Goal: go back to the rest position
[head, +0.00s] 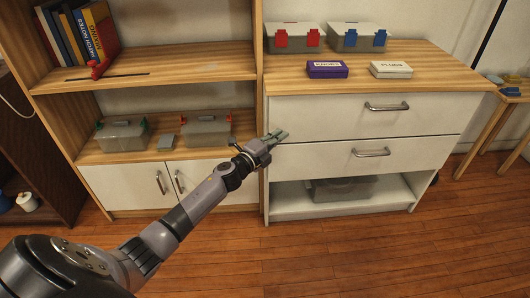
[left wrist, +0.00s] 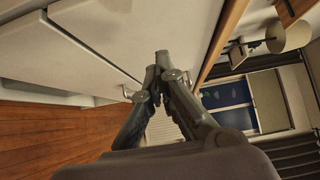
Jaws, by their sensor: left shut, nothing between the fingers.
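My left gripper (head: 276,138) is in front of the left edge of the white drawer cabinet (head: 300,110) in the head view, at about the height between the two drawers. Its fingers are together and hold nothing. In the left wrist view, the fingertips of my left gripper (left wrist: 157,62) also meet with nothing between them, and the white drawer fronts (left wrist: 110,40) lie close beside them. I cannot tell whether the gripper touches the cabinet. My left arm reaches in from the lower left of the head view. My right gripper is not in view.
Grey bins with red (head: 293,38) and blue clips (head: 358,38), a purple box (head: 327,69) and a white box (head: 390,69) stand on the cabinet. Both drawers look shut. A shelf (head: 150,70) with books and two bins stands left. A small table (head: 510,92) stands right. The wooden floor (head: 350,255) is clear.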

